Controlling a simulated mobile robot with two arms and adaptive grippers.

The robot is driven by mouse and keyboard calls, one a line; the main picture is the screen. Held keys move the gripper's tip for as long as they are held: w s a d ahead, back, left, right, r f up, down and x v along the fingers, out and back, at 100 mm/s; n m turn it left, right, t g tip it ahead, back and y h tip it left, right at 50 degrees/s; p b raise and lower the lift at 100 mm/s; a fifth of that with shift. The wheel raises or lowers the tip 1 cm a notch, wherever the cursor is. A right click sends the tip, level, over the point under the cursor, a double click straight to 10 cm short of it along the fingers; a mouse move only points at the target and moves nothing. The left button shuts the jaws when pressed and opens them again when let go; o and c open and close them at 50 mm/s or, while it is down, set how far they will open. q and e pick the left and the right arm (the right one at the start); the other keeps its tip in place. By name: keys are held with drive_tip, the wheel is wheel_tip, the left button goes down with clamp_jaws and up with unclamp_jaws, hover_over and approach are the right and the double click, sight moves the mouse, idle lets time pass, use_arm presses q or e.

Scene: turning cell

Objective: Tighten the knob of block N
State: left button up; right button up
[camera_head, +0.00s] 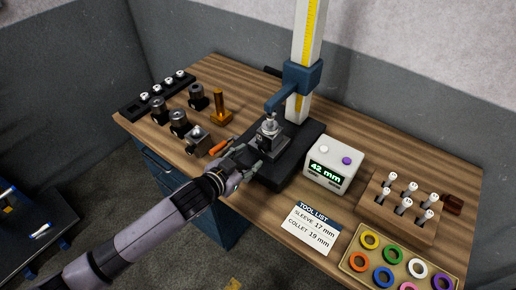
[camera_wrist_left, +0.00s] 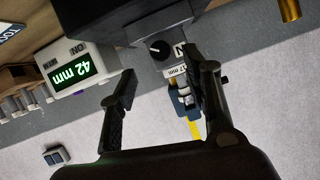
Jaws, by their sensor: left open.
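Block N (camera_head: 271,145) is a grey block under the measuring stand's blue arm, on the stand's dark base. In the left wrist view, block N (camera_wrist_left: 181,31) shows its letter label and a black round knob (camera_wrist_left: 159,49) with a pale mark. My left gripper (camera_head: 243,164) is just left of and in front of the block. In the wrist view, my left gripper (camera_wrist_left: 168,72) is open, its two fingers apart with the knob and block beyond them. Nothing is between the fingertips, and they look apart from the knob. My right gripper is not in view.
The height stand (camera_head: 307,50) rises behind the block. A display box (camera_head: 333,170) reading 42 mm stands right of it. An orange-handled tool (camera_head: 220,146) and several holders (camera_head: 179,122) lie left. A tool list (camera_head: 312,228), a tool rack (camera_head: 378,208) and a ring tray (camera_head: 350,265) are right.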

sight(261, 150)
use_arm(q)
drive_tip(key=p+x, duration=0.1)
drive_tip(key=x, duration=0.5)
drive_tip(key=shift+w+d+f, duration=0.15)
drive_tip(key=shift+w+d, duration=0.05)
drive_tip(key=shift+w, duration=0.05)
drive_tip(key=shift+c, duration=0.3)
clamp_jaws()
